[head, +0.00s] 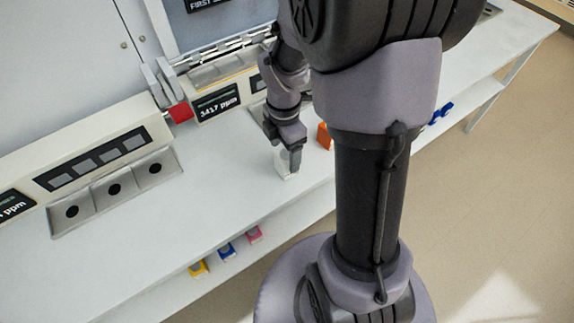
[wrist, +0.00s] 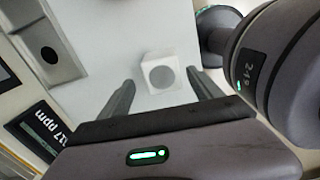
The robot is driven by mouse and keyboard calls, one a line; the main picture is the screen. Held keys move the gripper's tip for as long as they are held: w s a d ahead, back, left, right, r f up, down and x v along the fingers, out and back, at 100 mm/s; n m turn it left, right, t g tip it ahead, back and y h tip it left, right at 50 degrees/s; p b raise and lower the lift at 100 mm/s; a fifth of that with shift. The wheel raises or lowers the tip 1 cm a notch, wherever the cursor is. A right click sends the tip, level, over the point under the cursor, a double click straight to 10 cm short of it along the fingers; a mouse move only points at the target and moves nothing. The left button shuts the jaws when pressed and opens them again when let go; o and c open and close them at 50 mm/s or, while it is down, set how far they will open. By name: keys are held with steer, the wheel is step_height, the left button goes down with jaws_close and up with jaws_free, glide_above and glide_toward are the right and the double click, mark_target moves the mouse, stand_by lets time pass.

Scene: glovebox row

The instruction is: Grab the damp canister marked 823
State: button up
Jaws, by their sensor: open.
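A small white block-shaped canister with a round grey top (wrist: 161,73) stands on the white bench, and it also shows in the head view (head: 286,166) just below my gripper. No number can be read on it. My gripper (wrist: 161,92) is open, with its two fingers apart on either side of the canister's line and the canister a little beyond the tips. In the head view my gripper (head: 295,160) points down at the bench, partly in front of the canister. An orange block (head: 325,136) stands to the right, partly hidden by my arm.
A grey holder with several round holes (head: 115,190) lies along the bench at the left. A display reading 3417 ppm (head: 217,102) and a red block (head: 181,112) stand behind. Yellow, blue and pink blocks (head: 227,252) sit on the lower shelf. The bench left of the canister is clear.

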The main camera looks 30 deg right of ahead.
steer(key=f+b, duration=0.2)
steer(key=f, duration=0.1)
steer(key=f+b, duration=0.1)
steer(key=f, duration=0.1)
steer(key=shift+s+d+f, duration=0.2)
steer(key=shift+d, duration=0.1)
steer(key=shift+r, duration=0.2)
steer(key=shift+c, duration=0.4)
steer(key=c, duration=1.4)
steer(key=shift+r, duration=0.1)
steer(key=shift+c, duration=0.4)
